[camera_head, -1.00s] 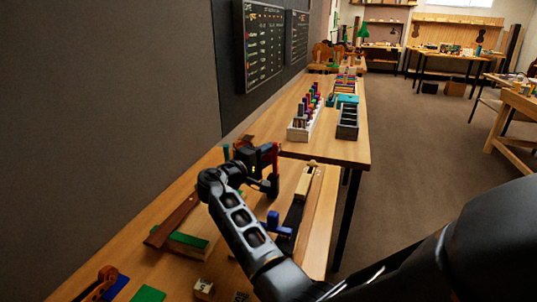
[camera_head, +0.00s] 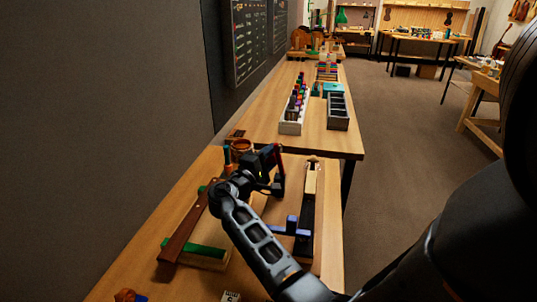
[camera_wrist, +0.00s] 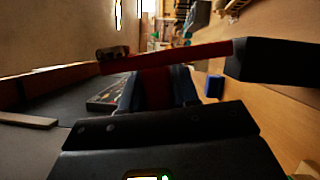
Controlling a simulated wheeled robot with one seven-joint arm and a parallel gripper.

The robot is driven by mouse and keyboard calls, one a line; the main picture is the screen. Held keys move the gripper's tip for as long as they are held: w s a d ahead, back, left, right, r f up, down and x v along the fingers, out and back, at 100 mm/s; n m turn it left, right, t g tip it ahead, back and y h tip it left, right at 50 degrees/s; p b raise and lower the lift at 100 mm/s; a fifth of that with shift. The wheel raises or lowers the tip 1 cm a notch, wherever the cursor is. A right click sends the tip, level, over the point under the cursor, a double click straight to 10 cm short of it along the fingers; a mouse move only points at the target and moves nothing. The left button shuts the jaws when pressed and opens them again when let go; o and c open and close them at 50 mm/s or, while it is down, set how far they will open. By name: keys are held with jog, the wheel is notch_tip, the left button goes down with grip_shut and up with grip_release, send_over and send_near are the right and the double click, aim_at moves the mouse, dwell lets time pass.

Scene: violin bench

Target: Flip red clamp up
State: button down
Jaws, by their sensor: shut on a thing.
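The red clamp (camera_wrist: 200,51) shows in the wrist view as a red bar running nearly level across the picture.
A blue clamp (camera_head: 291,228) lies across a dark strip to the right. A brown cup (camera_head: 241,147) stands beyond the gripper. A white rack (camera_head: 291,127) and dark bin (camera_head: 338,111) stand farther off.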

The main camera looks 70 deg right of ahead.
jog(key=c, duration=0.9)
grip_release()
jog(key=shift+w, duration=0.1)
jog(key=shift+v, duration=3.95)
jog(key=shift+f, duration=0.1)
jog(key=shift+f, duration=0.1)
